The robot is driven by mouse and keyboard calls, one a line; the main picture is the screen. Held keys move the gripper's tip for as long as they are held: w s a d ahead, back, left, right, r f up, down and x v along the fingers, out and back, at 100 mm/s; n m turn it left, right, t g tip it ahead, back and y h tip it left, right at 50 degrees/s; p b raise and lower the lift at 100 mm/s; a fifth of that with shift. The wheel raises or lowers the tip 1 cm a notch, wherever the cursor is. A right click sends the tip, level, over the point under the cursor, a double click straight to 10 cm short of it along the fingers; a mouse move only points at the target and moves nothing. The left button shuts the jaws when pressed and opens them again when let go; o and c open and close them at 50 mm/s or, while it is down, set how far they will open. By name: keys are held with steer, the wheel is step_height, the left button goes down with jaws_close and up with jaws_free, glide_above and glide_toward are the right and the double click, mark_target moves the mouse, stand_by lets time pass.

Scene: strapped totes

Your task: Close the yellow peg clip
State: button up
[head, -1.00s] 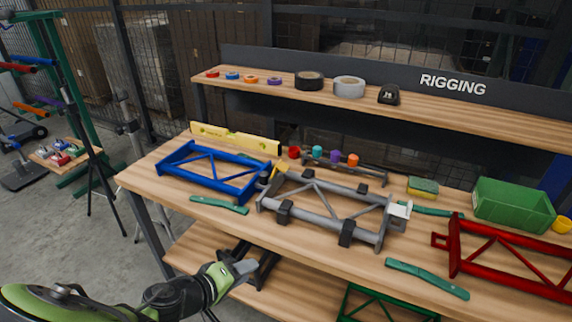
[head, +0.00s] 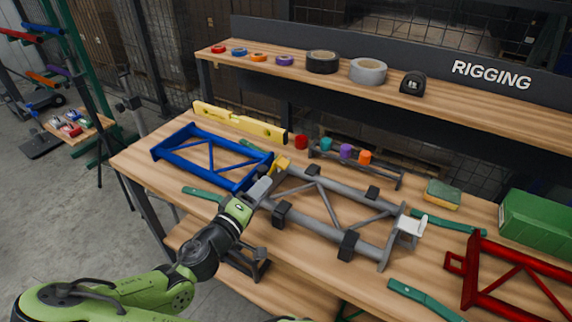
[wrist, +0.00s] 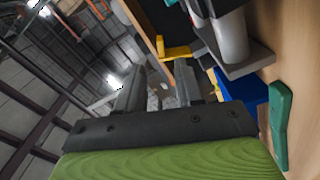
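The yellow peg clip (head: 281,164) is at the left end of the grey truss (head: 318,195). In the wrist view the clip (wrist: 178,52) appears as a yellow L shape just beyond the fingertips, towards the right finger. I cannot tell its exact angle. My gripper (head: 266,181) is beside the left end of the grey truss, close to the clip. In the wrist view my gripper (wrist: 158,80) has its two fingers apart with nothing between them. No contact with the clip shows.
A blue truss (head: 205,160) lies close on the left, and a yellow level (head: 240,123) behind it. A white clip (head: 410,226) is on the grey truss's right end. Coloured pegs (head: 345,151) stand behind. A red truss (head: 510,270) lies on the right.

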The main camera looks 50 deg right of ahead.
mark_target(281, 168)
steer(key=d, duration=0.7)
steer(key=w+d+b, duration=0.1)
steer(key=d, duration=0.3)
steer(key=shift+d, duration=0.1)
jaws_close()
